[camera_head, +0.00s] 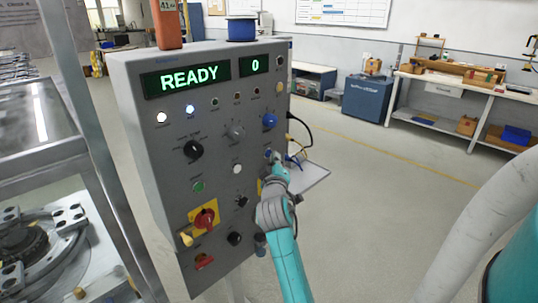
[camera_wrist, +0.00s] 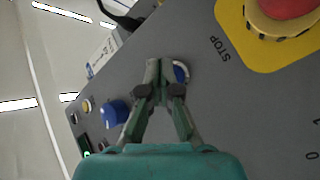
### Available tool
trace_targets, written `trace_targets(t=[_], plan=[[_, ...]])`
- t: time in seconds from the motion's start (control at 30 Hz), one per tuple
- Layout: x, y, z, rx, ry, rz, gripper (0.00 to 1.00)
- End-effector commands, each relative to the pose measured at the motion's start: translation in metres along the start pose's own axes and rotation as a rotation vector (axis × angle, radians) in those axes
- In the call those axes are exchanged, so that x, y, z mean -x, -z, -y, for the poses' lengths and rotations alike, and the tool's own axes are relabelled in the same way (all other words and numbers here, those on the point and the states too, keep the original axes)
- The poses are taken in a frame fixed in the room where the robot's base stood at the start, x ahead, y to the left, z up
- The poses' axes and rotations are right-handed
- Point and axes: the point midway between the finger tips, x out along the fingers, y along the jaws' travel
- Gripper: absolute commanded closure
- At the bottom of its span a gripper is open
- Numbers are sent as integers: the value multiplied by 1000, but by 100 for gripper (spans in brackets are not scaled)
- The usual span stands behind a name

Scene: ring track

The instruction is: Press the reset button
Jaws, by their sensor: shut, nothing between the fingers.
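A grey control panel (camera_head: 130,125) shows a green READY display and a 0. A round blue button with a pale ring (camera_wrist: 181,72) is beside my gripper's fingertips in the wrist view; I cannot read a reset label on it. In the head view a blue button (camera_head: 268,153) shows just at the fingertips. My gripper (camera_wrist: 158,72) is shut and empty, its tips close to the panel face; it also shows in the head view (camera_head: 275,160). I cannot tell whether the tips touch the button or panel.
A blue knob (camera_wrist: 115,112) lies left of the fingers in the wrist view. A red stop button on a yellow plate (camera_wrist: 285,20) is at the upper right. A red-and-yellow rotary switch (camera_head: 204,218) sits low on the panel.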

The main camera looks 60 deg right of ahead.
Motion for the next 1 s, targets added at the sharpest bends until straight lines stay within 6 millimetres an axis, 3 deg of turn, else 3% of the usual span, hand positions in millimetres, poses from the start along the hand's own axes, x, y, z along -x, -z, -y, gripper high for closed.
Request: trace_targets(t=[0.5, 1.0], plan=[[6, -5, -4, 1, 0, 1, 100], [35, -26, -25, 0, -1, 2, 100]])
